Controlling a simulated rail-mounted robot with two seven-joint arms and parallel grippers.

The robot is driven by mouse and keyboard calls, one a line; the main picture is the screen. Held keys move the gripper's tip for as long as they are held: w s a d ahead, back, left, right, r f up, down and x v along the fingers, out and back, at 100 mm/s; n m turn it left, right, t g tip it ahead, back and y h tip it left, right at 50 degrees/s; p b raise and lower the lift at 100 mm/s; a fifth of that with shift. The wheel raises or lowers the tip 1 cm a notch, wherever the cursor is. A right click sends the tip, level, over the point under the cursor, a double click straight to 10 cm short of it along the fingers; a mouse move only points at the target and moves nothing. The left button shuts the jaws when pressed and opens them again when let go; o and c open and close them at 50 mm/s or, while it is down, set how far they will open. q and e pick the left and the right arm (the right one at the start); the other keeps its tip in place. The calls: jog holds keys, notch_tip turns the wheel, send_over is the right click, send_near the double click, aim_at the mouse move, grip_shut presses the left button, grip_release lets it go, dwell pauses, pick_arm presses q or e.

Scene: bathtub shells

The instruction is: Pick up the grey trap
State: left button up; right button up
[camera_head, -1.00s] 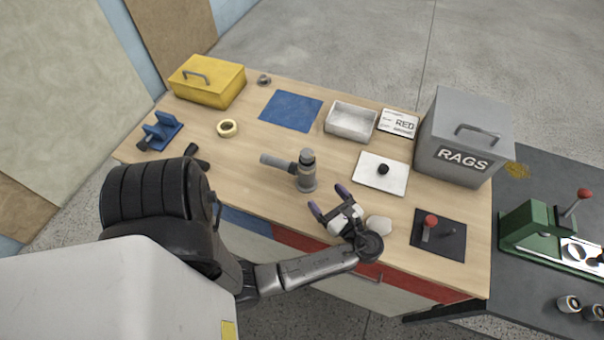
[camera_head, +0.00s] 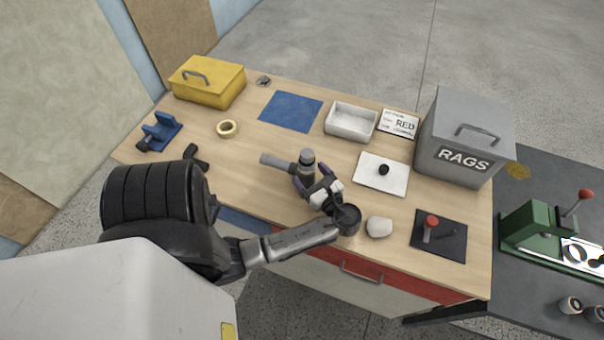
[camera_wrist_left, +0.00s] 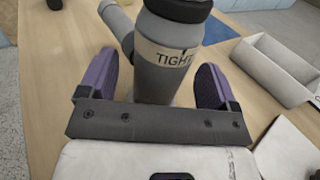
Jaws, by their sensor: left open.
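The grey trap (camera_head: 306,162) stands upright on the wooden bench, with its side pipe (camera_head: 275,161) pointing left. In the left wrist view the trap (camera_wrist_left: 168,62) shows a dark cap and a beige label reading "TIGHT". My left gripper (camera_head: 314,180) is open at the near side of the trap. The trap's lower part is hidden by the gripper. My right gripper is not in view.
A white lump (camera_head: 379,227) lies right of my wrist. A white plate with a black knob (camera_head: 367,182), an open tray (camera_head: 341,131), a blue mat (camera_head: 282,109) and a tape ring (camera_head: 227,128) surround the trap. The grey RAGS box (camera_head: 447,137) stands at right.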

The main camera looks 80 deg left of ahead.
aim_at(312, 168)
pick_arm(q)
jog(key=c, duration=1.2)
jog(key=shift+r, duration=0.15)
notch_tip(312, 168, up, 4)
jog(key=shift+r+p, duration=0.25)
jog(key=shift+p, duration=0.5)
jog(key=w+d+r, duration=0.1)
jog(key=d+r, duration=0.1)
jog(key=d, duration=0.1)
jog(key=w+d+r, duration=0.2)
jog(key=d, duration=0.2)
jog(key=w+d+r+p, duration=0.1)
jog(key=w+d+r, duration=0.1)
jog(key=d, duration=0.1)
jog(key=shift+w+d+r, duration=0.2)
